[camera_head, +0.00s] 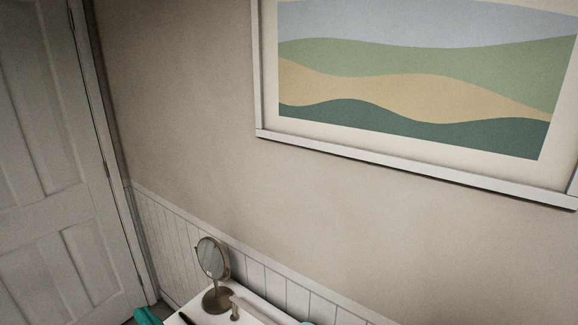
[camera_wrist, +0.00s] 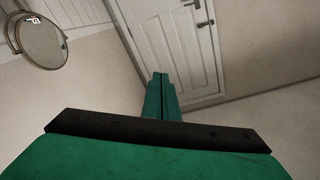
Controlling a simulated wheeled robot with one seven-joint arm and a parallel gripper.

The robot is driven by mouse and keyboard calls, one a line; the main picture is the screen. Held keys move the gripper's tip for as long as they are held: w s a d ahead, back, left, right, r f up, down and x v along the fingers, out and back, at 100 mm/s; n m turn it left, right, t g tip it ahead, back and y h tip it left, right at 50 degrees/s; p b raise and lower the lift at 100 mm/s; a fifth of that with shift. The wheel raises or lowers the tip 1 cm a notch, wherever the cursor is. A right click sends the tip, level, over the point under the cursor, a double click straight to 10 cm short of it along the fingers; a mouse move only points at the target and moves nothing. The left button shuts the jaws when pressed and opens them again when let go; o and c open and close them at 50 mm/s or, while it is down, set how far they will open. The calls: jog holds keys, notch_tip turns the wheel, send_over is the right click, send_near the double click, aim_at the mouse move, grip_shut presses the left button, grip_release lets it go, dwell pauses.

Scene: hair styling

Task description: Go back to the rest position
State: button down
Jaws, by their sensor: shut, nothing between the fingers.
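My gripper (camera_wrist: 161,78) shows in the wrist view as green fingers, closed together and empty, pointing up toward the white door (camera_wrist: 168,38). The fingers touch nothing that I can see. In the head view I cannot make out the whole gripper. A teal piece (camera_head: 148,316) shows at the bottom edge there, cut off by the frame, and I cannot tell what it belongs to.
A round mirror on a stand (camera_head: 214,262) is on a white table (camera_head: 262,304) by the panelled wall; it also shows in the wrist view (camera_wrist: 40,41). A small brownish thing (camera_head: 235,312) and a dark thin thing (camera_head: 187,318) are near it. A framed picture (camera_head: 420,75) hangs above.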

jog(key=s+d+f+m+t+h, duration=0.35)
jog(key=d+f+m+h, duration=0.2)
jog(key=d+f, duration=0.25)
jog(key=s+d+f+m+t+h, duration=0.2)
jog(key=s+d+f+m+h, duration=0.25)
jog(key=d+f+h, duration=0.35)
jog(key=s+d+f+n, duration=0.2)
jog(key=s+d, duration=0.2)
jog(key=s, duration=0.3)
jog(key=s+d+f+n+g, duration=0.1)
jog(key=s+d+f, duration=0.2)
jog(key=s, duration=0.5)
jog(key=s+d+f+n+g, duration=0.1)
jog(key=s+d+f+n, duration=0.1)
jog(key=s+d, duration=0.4)
jog(key=shift+s+f+n+h, duration=0.3)
jog(key=shift+s+h, duration=0.15)
jog(key=shift+s, duration=0.75)
jog(key=shift+w, duration=0.1)
